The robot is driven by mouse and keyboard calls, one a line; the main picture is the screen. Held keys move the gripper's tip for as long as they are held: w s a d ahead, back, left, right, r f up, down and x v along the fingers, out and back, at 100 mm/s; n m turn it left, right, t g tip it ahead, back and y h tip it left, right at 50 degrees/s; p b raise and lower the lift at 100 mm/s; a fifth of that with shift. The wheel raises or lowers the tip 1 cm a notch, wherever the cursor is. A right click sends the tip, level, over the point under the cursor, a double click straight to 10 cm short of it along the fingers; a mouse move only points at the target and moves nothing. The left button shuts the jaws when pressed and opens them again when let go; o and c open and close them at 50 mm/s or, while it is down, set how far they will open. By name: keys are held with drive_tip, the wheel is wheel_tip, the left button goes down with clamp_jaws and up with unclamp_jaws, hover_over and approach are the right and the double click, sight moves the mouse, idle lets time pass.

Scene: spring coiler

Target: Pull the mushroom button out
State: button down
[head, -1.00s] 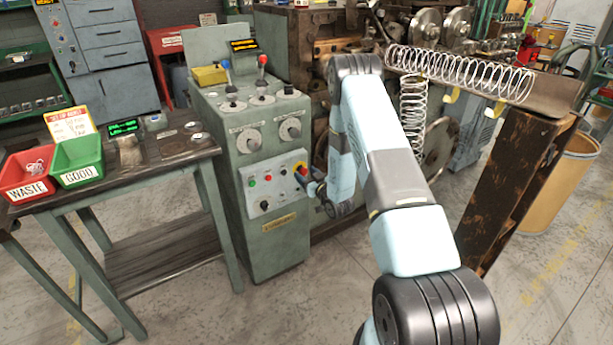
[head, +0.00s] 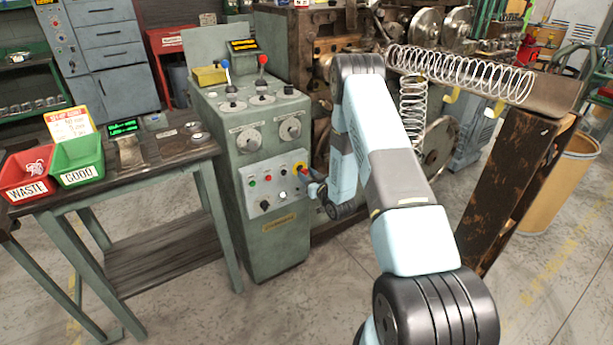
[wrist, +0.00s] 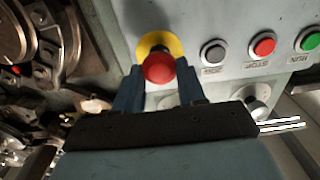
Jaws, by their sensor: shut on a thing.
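The red mushroom button (wrist: 158,68) sits in front of its yellow ring (wrist: 173,42) on the grey control panel in the wrist view. My gripper (wrist: 158,78) has one finger on each side of the red head and is shut on it. A dark stem shows between the head and the ring. In the head view the yellow ring (head: 299,167) shows at the right edge of the panel; my wrist hides part of the button there.
Black, red and green push buttons (wrist: 264,46) sit beside the mushroom button on the panel. The green control cabinet (head: 277,240) stands left of my arm. A bench with WASTE (head: 27,190) and GOOD (head: 79,175) bins is further left. The coiling machine stands behind.

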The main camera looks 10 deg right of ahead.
drive_tip(key=shift+s+d+f, duration=0.1)
drive_tip(key=shift+s, duration=0.15)
drive_tip(key=c, duration=0.7)
unclamp_jaws()
drive_tip(key=shift+o, duration=0.2)
drive_tip(key=v, duration=1.3)
drive_tip(key=shift+s, duration=0.35)
drive_tip(key=shift+d, duration=0.1)
